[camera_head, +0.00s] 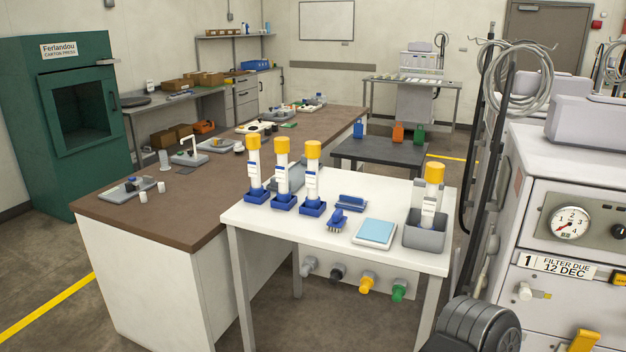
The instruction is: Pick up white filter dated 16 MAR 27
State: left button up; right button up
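Three white filters with yellow caps stand upright in blue holders on the white table: the left filter (254,170), the middle filter (282,175) and the right filter (312,180). A fourth white filter (429,205) with a yellow cap stands in a grey open bin (424,239) at the table's right end. The filters carry small labels, but their dates are too small to read, so I cannot tell which is 16 MAR 27. Neither of my grippers shows in this view.
On the white table (270,222) lie a blue brush (337,220), a blue block (351,202) and a tray with a light blue pad (376,231). A brown-topped bench (190,215) stands left. A machine (540,220) labelled "FILTER DUE 12 DEC" stands right.

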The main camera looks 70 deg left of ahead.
aim_at(280, 143)
jog(key=j+u, duration=0.25)
jog(key=u, duration=0.2)
jog(key=j+u, duration=0.3)
jog(key=u, duration=0.2)
jog(key=j+u, duration=0.1)
jog(key=j, duration=0.35)
jog(key=i+j+u, duration=0.1)
jog(key=j, duration=0.4)
jog(key=i+j, duration=0.1)
jog(key=j, duration=0.35)
jog(key=i+j+u, duration=0.15)
jog(key=j, duration=0.3)
jog(key=j+u, duration=0.1)
jog(key=j, duration=0.4)
jog(key=i+j+u, duration=0.1)
jog(key=j, duration=0.3)
jog(key=i, duration=0.05)
